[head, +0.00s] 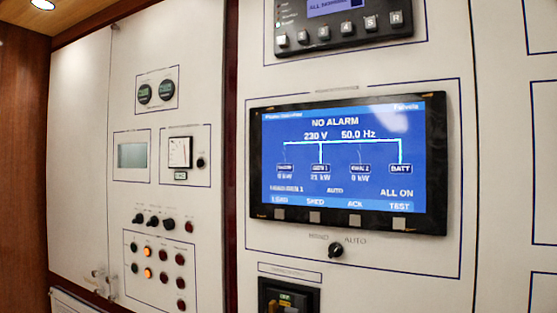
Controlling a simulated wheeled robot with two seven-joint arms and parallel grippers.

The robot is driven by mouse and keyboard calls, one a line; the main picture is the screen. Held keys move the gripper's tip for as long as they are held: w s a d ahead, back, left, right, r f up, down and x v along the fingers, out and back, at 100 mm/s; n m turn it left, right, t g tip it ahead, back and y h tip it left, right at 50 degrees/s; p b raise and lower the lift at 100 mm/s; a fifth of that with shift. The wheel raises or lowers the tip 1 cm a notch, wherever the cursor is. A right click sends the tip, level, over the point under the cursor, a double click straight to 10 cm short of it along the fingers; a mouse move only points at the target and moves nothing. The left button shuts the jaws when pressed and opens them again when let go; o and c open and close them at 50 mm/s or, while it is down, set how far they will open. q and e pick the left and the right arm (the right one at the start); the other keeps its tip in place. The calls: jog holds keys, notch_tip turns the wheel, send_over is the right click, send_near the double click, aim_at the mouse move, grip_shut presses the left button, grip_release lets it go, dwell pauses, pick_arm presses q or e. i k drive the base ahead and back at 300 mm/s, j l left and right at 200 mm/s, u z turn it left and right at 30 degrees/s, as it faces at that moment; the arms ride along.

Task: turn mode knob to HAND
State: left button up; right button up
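The mode knob (337,251) is a small round black knob on the white panel, below the large blue screen. The label to its upper left is small and blurred and seems to read HAND (318,237). The label to its upper right reads AUTO (355,241). A light mark shows on the knob, but it is too small to tell which label it points to. Neither of my grippers is in view, and nothing touches the knob.
The blue screen (345,165) shows NO ALARM and the word AUTO, with several grey buttons under it. A dark breaker unit (289,297) sits below left of the knob. The left panel holds gauges, small knobs and lit orange buttons (148,252). Bare panel lies right of the knob.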

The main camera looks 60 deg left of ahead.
aim_at(335, 249)
jog(key=u, duration=1.4)
